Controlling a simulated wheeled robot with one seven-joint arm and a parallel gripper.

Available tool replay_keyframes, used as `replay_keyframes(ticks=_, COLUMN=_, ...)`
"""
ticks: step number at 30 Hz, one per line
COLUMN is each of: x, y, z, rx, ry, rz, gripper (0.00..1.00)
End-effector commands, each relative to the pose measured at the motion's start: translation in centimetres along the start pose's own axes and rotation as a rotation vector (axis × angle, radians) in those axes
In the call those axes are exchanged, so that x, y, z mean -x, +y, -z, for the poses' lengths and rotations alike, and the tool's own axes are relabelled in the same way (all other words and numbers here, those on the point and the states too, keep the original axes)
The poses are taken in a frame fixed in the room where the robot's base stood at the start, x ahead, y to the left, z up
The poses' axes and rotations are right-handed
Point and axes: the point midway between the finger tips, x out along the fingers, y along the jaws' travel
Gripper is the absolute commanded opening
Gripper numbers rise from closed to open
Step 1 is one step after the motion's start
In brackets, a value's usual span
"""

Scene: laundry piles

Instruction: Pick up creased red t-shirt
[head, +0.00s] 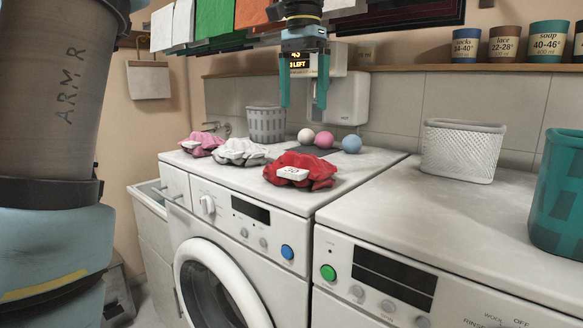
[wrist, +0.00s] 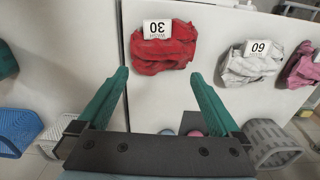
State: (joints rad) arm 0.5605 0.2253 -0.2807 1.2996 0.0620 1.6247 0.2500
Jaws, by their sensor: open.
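The creased red t-shirt (head: 301,169) lies crumpled on top of the left washing machine (head: 350,172), with a white tag on its front. In the wrist view the red t-shirt (wrist: 163,48) lies beyond the fingertips, and its tag reads 30. My gripper (head: 304,104) is open and empty, with teal fingers pointing down. It hangs above the machine top, higher than the red t-shirt and apart from it. In the wrist view my gripper (wrist: 160,75) shows its two fingers spread wide, with nothing between them.
A white garment (head: 240,152) tagged 60 and a pink garment (head: 203,143) lie left of the red one. Three balls (head: 324,141) and a grey basket (head: 267,124) stand behind. A white basket (head: 462,151) and teal basket (head: 560,195) stand on the right machine. Cloths hang above.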

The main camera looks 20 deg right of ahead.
Motion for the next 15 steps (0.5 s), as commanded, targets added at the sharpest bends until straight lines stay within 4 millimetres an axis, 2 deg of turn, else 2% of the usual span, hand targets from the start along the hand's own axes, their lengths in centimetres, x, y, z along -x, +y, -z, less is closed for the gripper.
replay_keyframes(ticks=2, x=-0.2, y=0.1, z=0.0, rx=-0.002, ry=-0.001, rz=0.000, gripper=1.00)
replay_keyframes(ticks=10, x=-4.1, y=0.1, z=-0.1, rx=-0.001, ry=-0.004, rz=-0.001, gripper=1.00)
replay_keyframes(ticks=15, x=-5.5, y=0.1, z=-0.1, rx=-0.001, ry=-0.001, rz=0.000, gripper=1.00)
